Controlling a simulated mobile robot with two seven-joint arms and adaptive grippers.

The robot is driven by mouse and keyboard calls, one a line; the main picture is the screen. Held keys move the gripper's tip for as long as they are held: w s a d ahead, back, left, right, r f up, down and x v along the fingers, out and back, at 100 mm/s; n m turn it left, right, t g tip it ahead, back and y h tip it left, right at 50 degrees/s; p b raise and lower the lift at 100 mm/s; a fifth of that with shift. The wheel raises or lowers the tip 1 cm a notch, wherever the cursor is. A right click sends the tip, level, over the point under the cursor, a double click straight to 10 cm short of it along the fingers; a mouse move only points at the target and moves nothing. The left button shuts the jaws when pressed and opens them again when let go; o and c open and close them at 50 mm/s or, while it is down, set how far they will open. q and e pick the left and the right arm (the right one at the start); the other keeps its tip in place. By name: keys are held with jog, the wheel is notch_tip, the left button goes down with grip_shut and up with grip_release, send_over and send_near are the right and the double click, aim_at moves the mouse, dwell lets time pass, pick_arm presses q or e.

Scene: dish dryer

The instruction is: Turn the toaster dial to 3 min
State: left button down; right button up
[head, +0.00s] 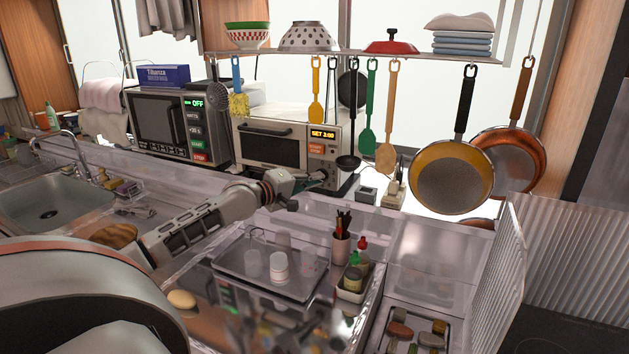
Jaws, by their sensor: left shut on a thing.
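The toaster oven (266,148) is a white box with a dark glass door and bar handle, standing on the back counter. Its small display (323,134) reads "SET 3:00" in yellow, above an orange start/stop button (316,149). My left arm reaches in from the left, and my left gripper (319,181) is at the lower right of the toaster's front. It is shut on the toaster dial, which the fingers hide almost fully. My right gripper is not in view.
A microwave (166,122) showing "OFF" stands left of the toaster. Ladles, spatulas and pans (450,176) hang above and to the right. A tray (270,284) with cups, a pen cup (340,247) and a bottle caddy (353,290) stand in front, below my arm.

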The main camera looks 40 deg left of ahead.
pick_arm(q)
jog(key=c, duration=2.2)
grip_release()
jog(key=shift+s+a+r, duration=0.15)
jog(key=shift+s+r, duration=0.05)
jog(key=shift+s, duration=1.8)
jog(key=shift+s+a+r, duration=0.1)
jog(key=shift+s+r, duration=0.15)
jog(key=shift+s, duration=1.7)
jog(key=shift+s+a+r, duration=0.15)
jog(key=shift+s+r, duration=0.05)
jog(key=shift+s, duration=1.8)
jog(key=shift+s, duration=0.1)
